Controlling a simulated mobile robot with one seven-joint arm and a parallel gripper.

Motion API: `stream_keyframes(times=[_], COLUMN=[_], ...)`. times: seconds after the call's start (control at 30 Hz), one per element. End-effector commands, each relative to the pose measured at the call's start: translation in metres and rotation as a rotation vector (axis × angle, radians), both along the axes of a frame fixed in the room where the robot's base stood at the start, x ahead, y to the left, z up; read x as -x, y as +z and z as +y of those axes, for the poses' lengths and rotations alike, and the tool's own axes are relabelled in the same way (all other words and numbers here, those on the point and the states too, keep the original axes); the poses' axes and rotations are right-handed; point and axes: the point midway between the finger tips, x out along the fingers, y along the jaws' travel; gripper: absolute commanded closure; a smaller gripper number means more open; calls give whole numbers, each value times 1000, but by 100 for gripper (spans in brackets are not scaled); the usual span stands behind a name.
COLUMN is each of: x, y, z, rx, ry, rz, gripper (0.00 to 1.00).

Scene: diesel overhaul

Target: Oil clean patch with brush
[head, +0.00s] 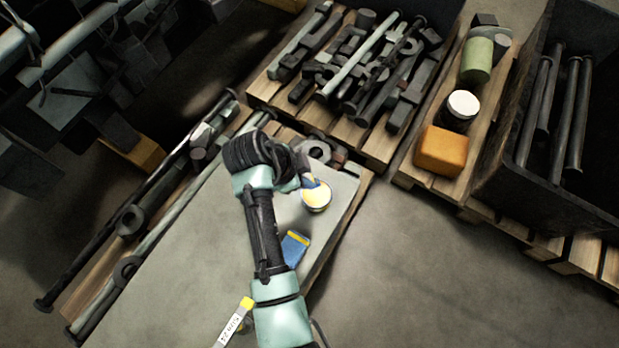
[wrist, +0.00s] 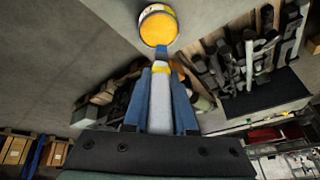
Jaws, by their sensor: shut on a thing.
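My gripper (head: 299,176) is near the far right corner of the grey plate. In the wrist view, my blue fingers (wrist: 161,84) are shut on the brush, around its pale grey handle (wrist: 160,105). The brush has a yellow band and a blue end, which points at an open tin of amber oil (wrist: 159,27). In the head view, the tin (head: 316,198) stands on the plate, just below the brush (head: 309,183). Whether the brush end touches the oil, I cannot tell. I cannot pick out a clean patch on the plate.
A blue block with a yellow stripe (head: 295,247) and a white labelled item with a yellow end (head: 233,321) lie on the grey plate (head: 175,270). Pallets of dark metal parts (head: 360,65), an orange block (head: 442,150) and a dark bin (head: 530,190) stand beyond.

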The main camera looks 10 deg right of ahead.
Motion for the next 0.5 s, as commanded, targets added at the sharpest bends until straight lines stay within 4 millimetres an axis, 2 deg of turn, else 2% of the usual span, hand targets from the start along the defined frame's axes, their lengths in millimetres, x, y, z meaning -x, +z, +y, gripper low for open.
stream_keyframes(times=[0.17,0.33,0.5], x=[-7,-7,-7], y=[2,-2,-17], z=[-8,-9,-9], rx=[26,29,29], ry=[-142,-160,-157], rz=[-10,-10,-9], gripper=[100,100,100])
